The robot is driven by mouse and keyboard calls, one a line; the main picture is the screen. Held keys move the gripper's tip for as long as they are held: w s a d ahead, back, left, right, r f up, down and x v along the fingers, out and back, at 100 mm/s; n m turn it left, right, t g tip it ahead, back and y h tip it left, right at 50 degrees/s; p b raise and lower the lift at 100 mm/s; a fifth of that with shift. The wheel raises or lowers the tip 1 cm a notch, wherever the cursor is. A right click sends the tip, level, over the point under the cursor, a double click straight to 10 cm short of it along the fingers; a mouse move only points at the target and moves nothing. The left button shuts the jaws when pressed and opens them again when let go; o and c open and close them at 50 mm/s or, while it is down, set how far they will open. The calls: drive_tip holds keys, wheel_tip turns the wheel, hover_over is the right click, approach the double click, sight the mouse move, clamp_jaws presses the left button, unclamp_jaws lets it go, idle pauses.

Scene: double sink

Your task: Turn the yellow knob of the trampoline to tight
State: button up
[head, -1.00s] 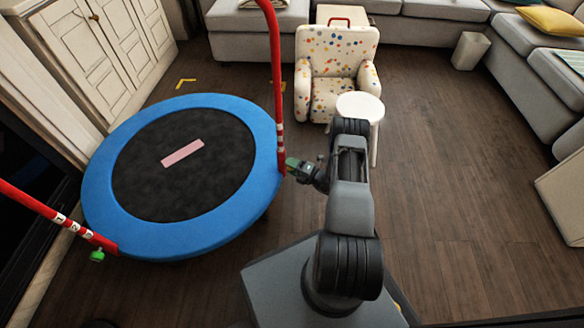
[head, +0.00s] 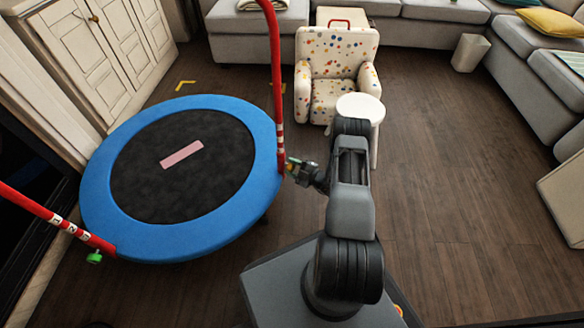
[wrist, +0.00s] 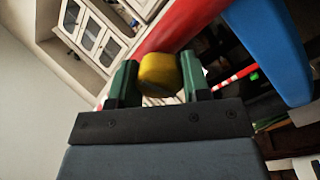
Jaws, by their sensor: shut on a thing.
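The trampoline has a blue padded rim (head: 103,205) and a dark mat, with red handle posts (head: 275,75) at its edge. The yellow knob (wrist: 160,74) sits on the red post (wrist: 185,22) in the wrist view. My gripper (wrist: 158,78) has its two green fingers on either side of the knob, shut on it. In the head view my gripper (head: 293,166) is at the foot of the right-hand post, and the knob is too small to make out clearly there. Any tight or loose marking is not legible.
A green knob (head: 94,257) is on the left-hand post. A pink strip (head: 182,154) lies on the mat. A white side table (head: 361,107) and a dotted armchair (head: 333,75) stand just beyond my arm.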

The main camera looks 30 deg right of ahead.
drive_tip(key=shift+s+m, duration=0.1)
drive_tip(key=shift+m, duration=0.5)
drive_tip(key=o, duration=0.9)
drive_tip(key=shift+o, duration=0.2)
drive_tip(key=p+v, duration=0.3)
drive_tip(key=v, duration=1)
drive_tip(key=shift+s+d, duration=0.15)
drive_tip(key=shift+s, duration=0.2)
drive_tip(key=shift+r, duration=0.15)
